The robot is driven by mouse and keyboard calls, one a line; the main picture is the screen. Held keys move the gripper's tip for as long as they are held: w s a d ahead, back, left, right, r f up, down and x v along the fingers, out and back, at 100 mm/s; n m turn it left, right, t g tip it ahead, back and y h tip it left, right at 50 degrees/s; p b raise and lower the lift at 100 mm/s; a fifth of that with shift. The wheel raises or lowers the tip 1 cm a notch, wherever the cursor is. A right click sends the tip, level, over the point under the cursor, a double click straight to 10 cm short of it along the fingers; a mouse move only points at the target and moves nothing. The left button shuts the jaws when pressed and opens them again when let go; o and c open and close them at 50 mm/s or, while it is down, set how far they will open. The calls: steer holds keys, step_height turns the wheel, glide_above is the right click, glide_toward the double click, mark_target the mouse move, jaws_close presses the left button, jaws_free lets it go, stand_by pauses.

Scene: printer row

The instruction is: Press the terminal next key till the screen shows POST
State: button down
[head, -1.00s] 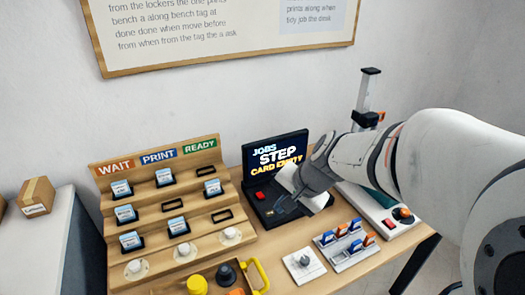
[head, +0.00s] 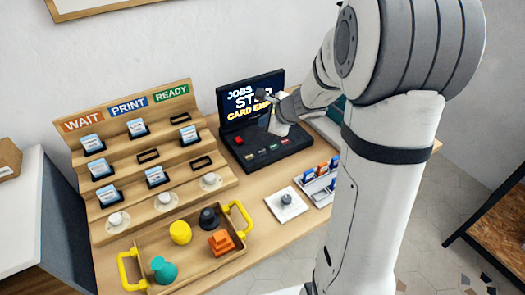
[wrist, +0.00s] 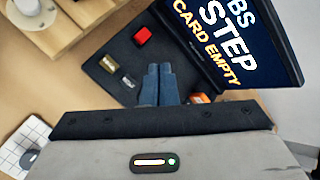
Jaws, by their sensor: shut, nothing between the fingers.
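The black terminal (head: 228,128) stands on the bench with its screen (head: 240,92) raised. The screen reads JOBS, STEP, CARD EMPTY, partly covered by my gripper in the head view; it is clearer in the wrist view (wrist: 222,40). A red key (head: 238,140) sits at the left of the base, also in the wrist view (wrist: 142,35). Several small keys line the front edge, including a green one (head: 273,147); their labels are unreadable. An orange key (wrist: 200,98) is partly hidden by my gripper. My gripper (head: 263,96) is shut and empty, above the base.
A stepped card rack (head: 150,155) stands left of the terminal. A wooden tray with yellow handles (head: 128,268) holds coloured pieces in front. A white plate with a knob (head: 286,203) and a card holder (head: 318,186) lie right of the tray.

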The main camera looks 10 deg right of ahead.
steer(key=b, duration=0.7)
glide_above(264, 154)
step_height(264, 154, down, 8)
steer(key=shift+d+r, duration=0.1)
steer(key=shift+r, duration=0.05)
steer(key=shift+f+b, duration=0.4)
steer(key=shift+f, duration=0.15)
stand_by(1.2)
steer(key=shift+f+b, duration=0.45)
steer(key=shift+b, duration=0.1)
steer(key=shift+f+b, duration=0.35)
steer(key=shift+b, duration=0.1)
stand_by(0.5)
steer(key=shift+r, duration=0.15)
steer(key=shift+r+p, duration=0.65)
steer(key=shift+r, duration=0.05)
steer(key=shift+r, duration=0.1)
